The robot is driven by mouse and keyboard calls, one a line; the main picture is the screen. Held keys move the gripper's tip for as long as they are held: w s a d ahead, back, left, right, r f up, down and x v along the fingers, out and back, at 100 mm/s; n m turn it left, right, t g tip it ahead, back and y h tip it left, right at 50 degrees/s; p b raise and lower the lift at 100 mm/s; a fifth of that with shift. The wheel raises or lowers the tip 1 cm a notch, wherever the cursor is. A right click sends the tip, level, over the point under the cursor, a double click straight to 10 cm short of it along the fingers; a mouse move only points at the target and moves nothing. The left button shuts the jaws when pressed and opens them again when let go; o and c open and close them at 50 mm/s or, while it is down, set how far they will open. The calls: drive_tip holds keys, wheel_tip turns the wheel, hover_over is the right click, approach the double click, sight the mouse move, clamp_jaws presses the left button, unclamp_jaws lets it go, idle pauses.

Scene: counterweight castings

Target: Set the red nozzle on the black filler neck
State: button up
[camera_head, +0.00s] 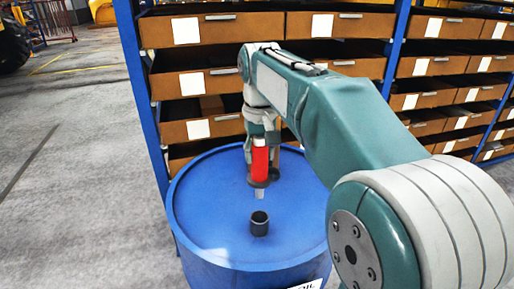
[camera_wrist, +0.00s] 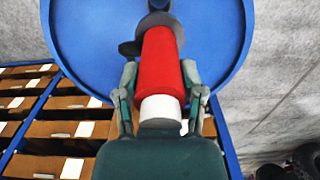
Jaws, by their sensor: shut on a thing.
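The red nozzle (camera_head: 260,158) is held upright, with a dark collar and a pale tip pointing down. My gripper (camera_head: 262,172) is shut on it, above the blue drum. The black filler neck (camera_head: 259,224) is a short open tube standing on the drum top. The nozzle tip is above the neck, with a visible gap, not touching. In the wrist view the red nozzle (camera_wrist: 160,62) sits between my fingers (camera_wrist: 159,85). A dark shape (camera_wrist: 130,48) beside its collar appears to be the neck, mostly hidden behind the nozzle.
The blue drum (camera_head: 210,222) has a raised rim and a clear top around the neck. A blue-framed shelf with brown drawers (camera_head: 215,30) stands close behind it. Open grey floor (camera_head: 75,180) lies to the left.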

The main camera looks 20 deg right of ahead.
drive_tip(key=shift+f, duration=0.1)
hover_over(260, 197)
drive_tip(key=w, duration=0.1)
drive_tip(key=shift+f, duration=2.8)
drive_tip(key=shift+d+f, duration=0.1)
drive_tip(key=shift+f, duration=3.05)
drive_tip(key=o, duration=1)
drive_tip(key=shift+o, duration=0.2)
drive_tip(key=shift+s, duration=0.1)
wheel_tip(260, 197, up, 12)
drive_tip(key=shift+f, duration=0.1)
